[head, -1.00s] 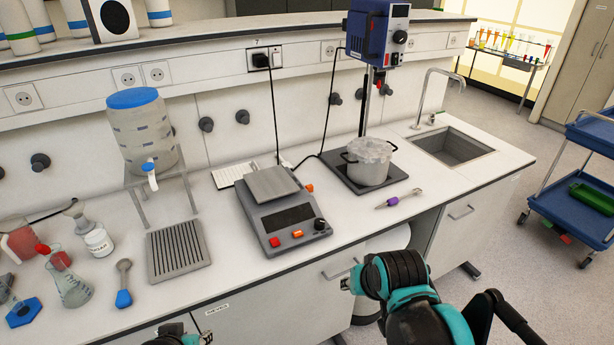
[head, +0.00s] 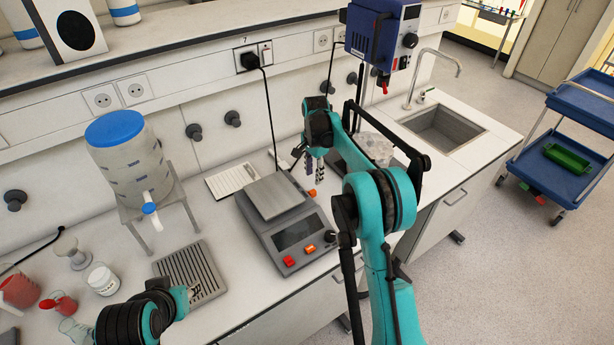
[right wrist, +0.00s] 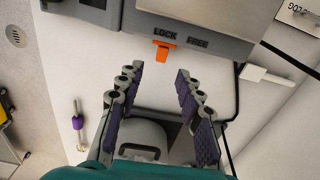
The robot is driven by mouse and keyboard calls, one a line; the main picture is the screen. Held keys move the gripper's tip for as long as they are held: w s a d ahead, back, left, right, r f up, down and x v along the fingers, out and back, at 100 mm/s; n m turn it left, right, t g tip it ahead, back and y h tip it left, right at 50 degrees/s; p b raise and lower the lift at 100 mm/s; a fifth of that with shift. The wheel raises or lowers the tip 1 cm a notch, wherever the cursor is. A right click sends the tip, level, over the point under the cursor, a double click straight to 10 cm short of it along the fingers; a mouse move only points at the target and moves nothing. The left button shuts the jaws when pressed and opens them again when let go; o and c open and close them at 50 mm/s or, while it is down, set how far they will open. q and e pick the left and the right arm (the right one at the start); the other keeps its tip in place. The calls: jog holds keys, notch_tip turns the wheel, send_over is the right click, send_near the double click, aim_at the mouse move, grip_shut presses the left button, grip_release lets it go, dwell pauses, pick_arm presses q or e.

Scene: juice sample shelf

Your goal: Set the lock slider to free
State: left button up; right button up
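The lock slider is an orange tab (right wrist: 164,50) on the side of the balance (right wrist: 205,25), below the printed word LOCK, with FREE printed to its right in the right wrist view. In the head view the tab (head: 312,192) sticks out at the right side of the grey balance (head: 290,240). My right gripper (right wrist: 159,76) is open and empty; its purple-padded fingers point at the balance, with the slider just beyond them. It also shows in the head view (head: 315,172). My left gripper (head: 190,293) is mostly hidden by its own wrist, near the drain rack.
A blue stirrer (head: 378,40) stands behind my right arm, with a pot (head: 374,148) partly hidden by it. The drain rack (head: 200,270) and a water tank (head: 125,165) are to the left. A cable hangs behind the balance.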

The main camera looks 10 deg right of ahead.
aim_at(313, 191)
jog(key=shift+w+f, duration=0.3)
notch_tip(313, 191, down, 8)
jog(key=shift+s+r+b, duration=0.1)
jog(key=shift+r+b, duration=0.05)
jog(key=shift+b, duration=0.55)
grip_shut()
